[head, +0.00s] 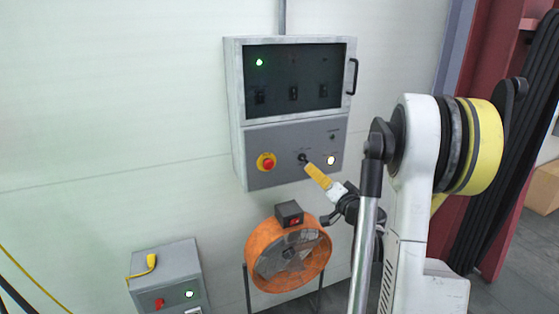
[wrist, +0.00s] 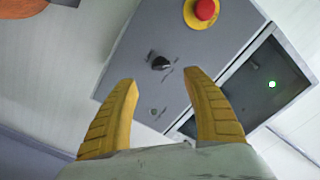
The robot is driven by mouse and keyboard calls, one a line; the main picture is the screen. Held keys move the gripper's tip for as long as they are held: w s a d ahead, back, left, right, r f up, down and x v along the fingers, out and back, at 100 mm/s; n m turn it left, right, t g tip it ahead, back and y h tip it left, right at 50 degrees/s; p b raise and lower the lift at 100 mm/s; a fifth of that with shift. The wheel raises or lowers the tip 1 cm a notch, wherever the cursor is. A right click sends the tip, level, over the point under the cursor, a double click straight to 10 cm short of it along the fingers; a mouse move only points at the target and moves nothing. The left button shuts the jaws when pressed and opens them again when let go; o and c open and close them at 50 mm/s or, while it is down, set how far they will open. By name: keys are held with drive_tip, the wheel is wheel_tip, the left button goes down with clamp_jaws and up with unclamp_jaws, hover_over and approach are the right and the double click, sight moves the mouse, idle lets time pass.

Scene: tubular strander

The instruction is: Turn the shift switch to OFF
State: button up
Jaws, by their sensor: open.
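A black rotary knob (head: 303,158), which looks like the shift switch, sits on the lower grey panel of the wall cabinet. It also shows in the wrist view (wrist: 160,64), just beyond the fingertips. Small markings surround it but are too blurred to read, so I cannot tell which position it is in. My gripper (wrist: 162,80) has two yellow fingers spread apart with nothing between them. The knob appears between and ahead of the tips, apart from both. In the head view my gripper (head: 315,171) reaches the panel from the lower right.
A red emergency button (head: 267,162) on a yellow base is left of the knob. A lit lamp (head: 331,160) is right of it. Above is a dark window (head: 294,78) with a handle (head: 352,76). An orange fan (head: 288,257) and a grey box (head: 168,277) stand below.

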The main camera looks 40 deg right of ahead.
sight(303, 161)
drive_tip(key=b+x, duration=0.2)
drive_tip(key=x, duration=0.8)
drive_tip(key=shift+w+d, duration=0.15)
drive_tip(key=shift+w, duration=0.05)
drive_tip(key=c, duration=1.2)
